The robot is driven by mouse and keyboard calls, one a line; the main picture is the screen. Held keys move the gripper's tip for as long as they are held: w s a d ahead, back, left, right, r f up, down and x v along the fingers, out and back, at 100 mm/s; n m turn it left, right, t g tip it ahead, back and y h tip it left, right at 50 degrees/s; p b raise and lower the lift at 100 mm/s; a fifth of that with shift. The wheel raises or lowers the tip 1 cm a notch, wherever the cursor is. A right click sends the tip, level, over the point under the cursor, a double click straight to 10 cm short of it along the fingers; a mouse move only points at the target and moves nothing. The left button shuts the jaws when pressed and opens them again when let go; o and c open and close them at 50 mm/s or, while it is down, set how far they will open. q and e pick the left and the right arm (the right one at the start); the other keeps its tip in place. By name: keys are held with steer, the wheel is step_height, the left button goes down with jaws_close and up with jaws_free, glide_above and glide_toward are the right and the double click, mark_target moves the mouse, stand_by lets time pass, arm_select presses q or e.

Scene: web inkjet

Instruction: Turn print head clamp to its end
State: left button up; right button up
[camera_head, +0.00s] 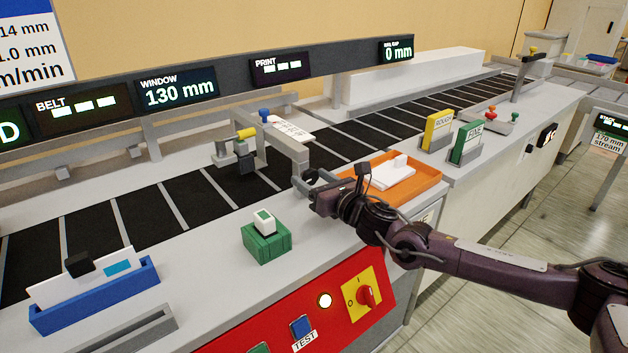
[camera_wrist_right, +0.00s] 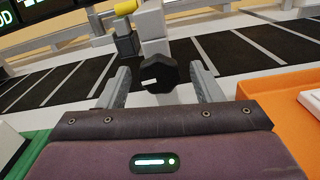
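The print head clamp (camera_wrist_right: 162,80) shows in the right wrist view as a dark faceted knob with a small white mark, on the front of a grey post. In the head view the knob (camera_head: 310,176) sits at the near end of the grey print head bracket (camera_head: 285,146). My right gripper (camera_wrist_right: 163,88) is open, with one finger on each side of the knob; I cannot tell whether they touch it. In the head view my right gripper (camera_head: 308,188) is at the knob and partly covers it. My left gripper is not in view.
An orange tray (camera_head: 425,178) with white pieces lies right of my gripper. A green block (camera_head: 266,246) with a white top stands to its left. A red panel (camera_head: 325,325) with a rotary switch is in front.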

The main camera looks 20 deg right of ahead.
steer(key=c, duration=1)
steer(key=shift+o, duration=0.2)
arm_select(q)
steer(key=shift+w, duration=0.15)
arm_select(e)
steer(key=m, duration=0.5)
steer(key=shift+m, duration=0.9)
steer(key=m+p, duration=0.1)
steer(key=m, duration=0.3)
steer(key=shift+a+r+m+p, duration=0.1)
steer(key=shift+m+p, duration=0.2)
steer(key=shift+p, duration=0.05)
steer(key=shift+m, duration=0.4)
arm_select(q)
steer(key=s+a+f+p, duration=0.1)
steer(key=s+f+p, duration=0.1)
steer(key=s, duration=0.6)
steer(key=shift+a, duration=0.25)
arm_select(e)
steer(key=shift+m, duration=2.6)
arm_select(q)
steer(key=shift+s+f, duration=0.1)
